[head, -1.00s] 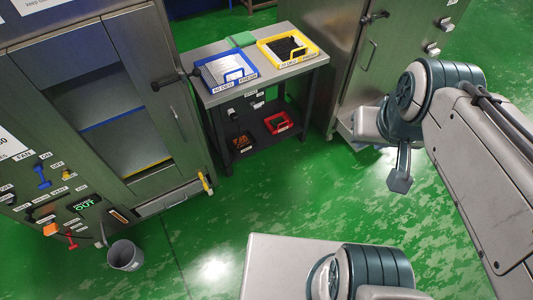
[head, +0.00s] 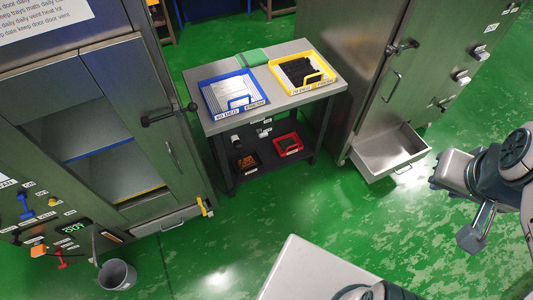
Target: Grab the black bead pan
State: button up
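The black bead pan (head: 329,79) is a yellow-rimmed tray holding black beads, with a yellow handle at its front. It sits on the right half of the metal cart's top (head: 283,95). My gripper (head: 471,238) hangs at the right of the head view, over the green floor. It is well apart from the pan, to its right and nearer to me. Its fingers are too small and turned too far to show whether they are open or shut. I see nothing held in it.
A blue tray (head: 261,98) with pale contents sits left of the pan, and a green block (head: 252,58) lies behind. A red bin (head: 300,146) is on the lower shelf. Steel cabinets flank the cart; an open drawer (head: 415,158) juts out at right. A bucket (head: 117,275) stands lower left.

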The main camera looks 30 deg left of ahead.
aim_at(252, 162)
jog(key=u, duration=0.1)
jog(key=i, duration=0.7)
jog(key=u, duration=0.75)
jog(key=i, duration=0.55)
jog(key=u, duration=0.45)
